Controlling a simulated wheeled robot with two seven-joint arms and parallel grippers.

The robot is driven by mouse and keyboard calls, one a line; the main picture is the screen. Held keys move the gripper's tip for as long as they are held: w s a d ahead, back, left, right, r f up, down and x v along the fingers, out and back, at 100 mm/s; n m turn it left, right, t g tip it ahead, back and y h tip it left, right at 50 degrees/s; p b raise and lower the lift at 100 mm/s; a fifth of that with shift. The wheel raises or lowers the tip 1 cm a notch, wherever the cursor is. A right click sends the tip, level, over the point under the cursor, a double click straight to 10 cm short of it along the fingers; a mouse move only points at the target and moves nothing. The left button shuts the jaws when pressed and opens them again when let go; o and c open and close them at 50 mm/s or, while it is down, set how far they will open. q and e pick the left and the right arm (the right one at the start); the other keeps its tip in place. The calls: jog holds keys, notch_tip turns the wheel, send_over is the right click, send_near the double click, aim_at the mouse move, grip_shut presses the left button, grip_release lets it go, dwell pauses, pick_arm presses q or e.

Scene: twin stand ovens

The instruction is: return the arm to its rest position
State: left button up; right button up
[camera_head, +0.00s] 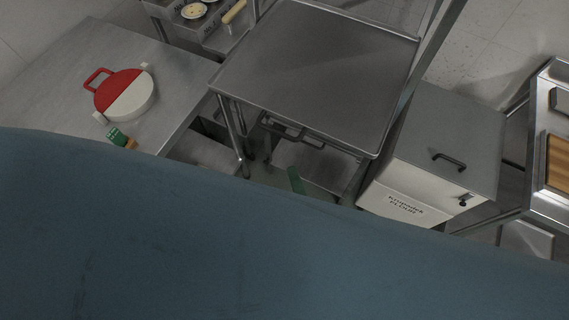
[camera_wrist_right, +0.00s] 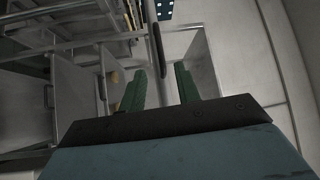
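My right gripper (camera_wrist_right: 161,84) shows in the right wrist view with its two green fingers apart and nothing held between them. In the head view only a green fingertip of the right gripper (camera_head: 296,181) shows past the edge of my large blue arm link, in front of the oven stand. The blue link hides the rest of that gripper and the lower half of the view. My left gripper is not in view.
A steel table (camera_head: 60,65) holds a red and white round pan (camera_head: 126,94) and a small green item (camera_head: 119,138). A steel-topped stand (camera_head: 318,62) is at centre. A grey cabinet (camera_head: 446,140) with a black handle stands right. A wooden board (camera_head: 558,162) lies far right.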

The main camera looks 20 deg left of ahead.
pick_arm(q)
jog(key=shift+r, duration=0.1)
pick_arm(e)
jog(key=shift+v, duration=0.8)
